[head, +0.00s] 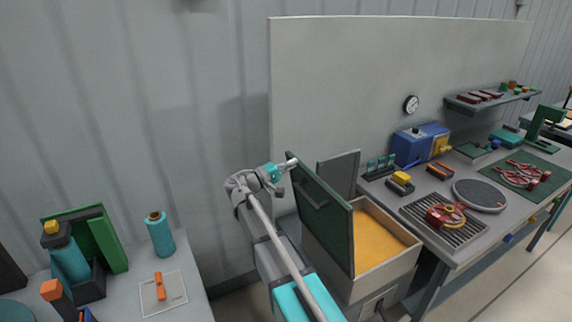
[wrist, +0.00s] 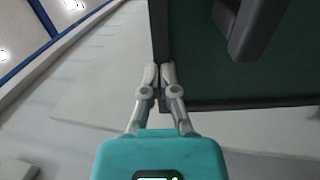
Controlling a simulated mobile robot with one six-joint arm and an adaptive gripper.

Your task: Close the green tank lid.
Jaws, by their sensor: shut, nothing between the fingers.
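The green tank lid (head: 322,212) stands raised, close to upright, on the left side of an open grey tank (head: 375,280). Orange-yellow contents (head: 378,240) show inside the tank. My gripper (head: 291,162) is shut and empty at the lid's upper corner. In the wrist view, the fingertips (wrist: 160,68) are together at the edge of the green lid (wrist: 200,75), with the handle (wrist: 240,25) to their right. I cannot tell whether they touch the lid.
A grey panel (head: 340,172) stands behind the tank. A workbench (head: 450,228) with tools, a round dark plate and a blue box (head: 412,146) adjoins on the right. A table (head: 188,268) with teal bottles and a green bracket is at left. Open floor (head: 500,285) lies at front right.

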